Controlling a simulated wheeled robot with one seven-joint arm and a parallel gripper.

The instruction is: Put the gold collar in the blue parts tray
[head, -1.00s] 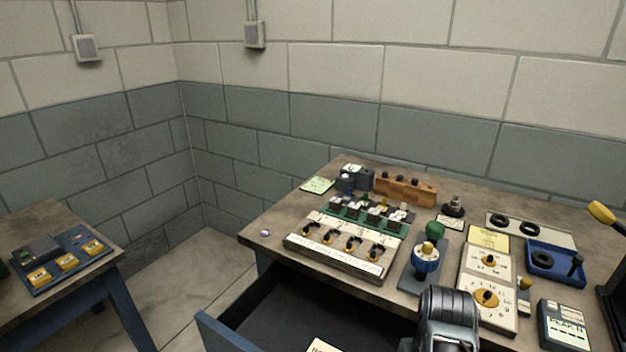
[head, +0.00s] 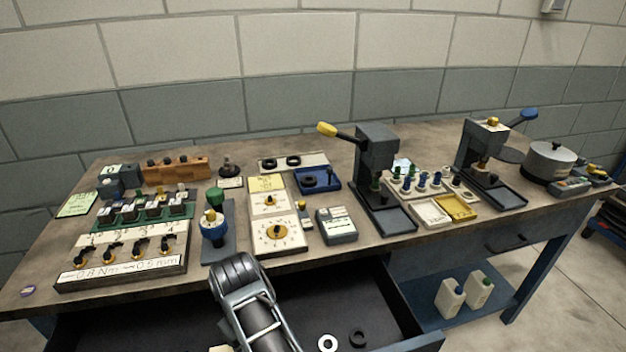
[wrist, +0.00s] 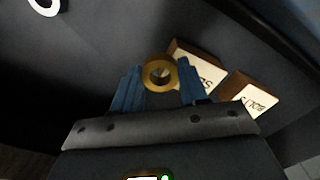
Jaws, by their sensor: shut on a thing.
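In the wrist view the gold collar (wrist: 149,79), a thick ring, sits between the two blue fingers of my gripper (wrist: 160,70), which is shut on it. The fingers hold it at its sides, with its hole facing the camera. In the head view the gripper and collar are hidden; only my arm shows over the open drawer. A blue tray (head: 322,190) stands on the bench, right of the dial boards and left of a lever press. A black ring and a dark upright piece are in it.
The open drawer (head: 383,322) holds a white ring (head: 327,342), a black ring (head: 358,338) and labelled blocks (wrist: 198,68). Around the blue tray stand a grey box (head: 337,226), a dial board (head: 277,232) and a lever press (head: 377,160).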

